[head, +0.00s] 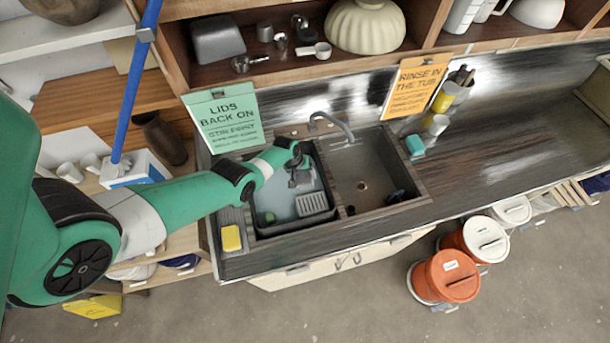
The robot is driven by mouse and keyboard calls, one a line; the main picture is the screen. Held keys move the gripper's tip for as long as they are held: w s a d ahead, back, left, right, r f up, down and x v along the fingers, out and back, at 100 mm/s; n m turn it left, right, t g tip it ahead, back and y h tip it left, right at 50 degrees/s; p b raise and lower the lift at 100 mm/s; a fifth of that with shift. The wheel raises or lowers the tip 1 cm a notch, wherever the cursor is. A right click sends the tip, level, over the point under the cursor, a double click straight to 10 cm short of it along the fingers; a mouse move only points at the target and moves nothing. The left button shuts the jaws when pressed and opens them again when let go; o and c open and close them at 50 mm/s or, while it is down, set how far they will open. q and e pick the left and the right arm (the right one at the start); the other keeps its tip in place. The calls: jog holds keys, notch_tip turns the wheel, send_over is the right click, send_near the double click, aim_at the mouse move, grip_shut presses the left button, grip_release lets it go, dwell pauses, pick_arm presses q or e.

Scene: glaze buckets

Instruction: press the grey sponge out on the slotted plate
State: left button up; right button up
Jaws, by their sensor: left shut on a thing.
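My left gripper (302,184) reaches down over the left sink basin (277,208). It is shut on a small grey thing, which looks like the grey sponge; the gripper hides most of it. The pale slotted plate (312,204) lies at the near right side of that basin, just below the gripper in the picture. I cannot tell whether the grey thing touches the plate. My right gripper is not in view.
A yellow block (231,238) sits left of the sink and a teal block (415,145) right of it. A faucet (335,125) arches behind the right basin (362,180). Orange buckets (450,277) stand on the floor. The counter to the right is largely clear.

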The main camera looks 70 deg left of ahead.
aim_at(311, 204)
pick_arm(q)
jog(key=shift+s+d+f+m+g, duration=0.25)
jog(key=shift+s+f+m+g, duration=0.25)
jog(key=shift+s+m, duration=0.45)
jog(key=shift+w+d+f+m, duration=0.1)
jog(key=shift+d+f+m, duration=0.2)
jog(key=shift+d+m, duration=0.6)
jog(key=d+m, duration=0.1)
jog(key=w+d, duration=0.1)
jog(key=d, duration=0.1)
jog(key=w+d+f+m, duration=0.1)
jog(key=shift+w+d+m+g+y, duration=0.1)
jog(key=shift+d+m+g+y, duration=0.2)
jog(key=shift+d+m+g, duration=0.1)
notch_tip(311, 204, down, 3)
jog(key=shift+r+b, duration=0.15)
jog(key=shift+b, duration=1.1)
jog(key=shift+f+b, duration=1.2)
jog(key=shift+f+b, duration=1.2)
jog(key=shift+f, duration=0.05)
